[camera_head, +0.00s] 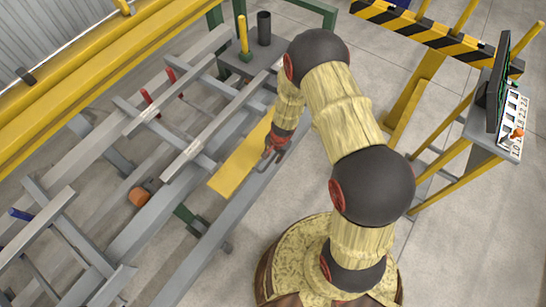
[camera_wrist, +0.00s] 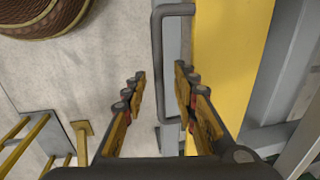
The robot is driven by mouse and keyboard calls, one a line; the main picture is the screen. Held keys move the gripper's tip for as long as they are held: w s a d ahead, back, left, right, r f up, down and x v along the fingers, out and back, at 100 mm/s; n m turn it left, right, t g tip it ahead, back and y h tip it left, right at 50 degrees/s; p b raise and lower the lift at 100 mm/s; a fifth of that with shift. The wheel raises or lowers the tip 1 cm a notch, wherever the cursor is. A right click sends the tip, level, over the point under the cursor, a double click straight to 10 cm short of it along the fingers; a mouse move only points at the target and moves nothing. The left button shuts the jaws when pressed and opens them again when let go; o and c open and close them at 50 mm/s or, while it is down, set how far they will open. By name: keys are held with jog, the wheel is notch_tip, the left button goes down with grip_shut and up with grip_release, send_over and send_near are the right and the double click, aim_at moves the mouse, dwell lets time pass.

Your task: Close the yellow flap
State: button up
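The yellow flap (camera_head: 235,170) is a long flat panel along the near side of the grey runout table, seen in the head view. It also fills the upper right of the wrist view (camera_wrist: 220,60). A dark grey U-shaped handle (camera_wrist: 157,62) stands out along the flap's left edge in the wrist view. My gripper (camera_wrist: 160,85) is open, with one finger on each side of the handle's long bar in the picture. I cannot tell whether either finger touches it. In the head view my gripper (camera_head: 275,145) is small and partly hidden at the flap's near edge.
The table's grey rails (camera_head: 200,145) carry red and blue levers. A yellow post and a dark cylinder (camera_head: 264,28) stand at its far end. A striped barrier (camera_head: 430,35) and a console with a screen (camera_head: 497,85) stand at right. Open floor (camera_head: 440,240) lies lower right.

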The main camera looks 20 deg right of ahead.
jog(key=shift+c, duration=0.8)
grip_shut()
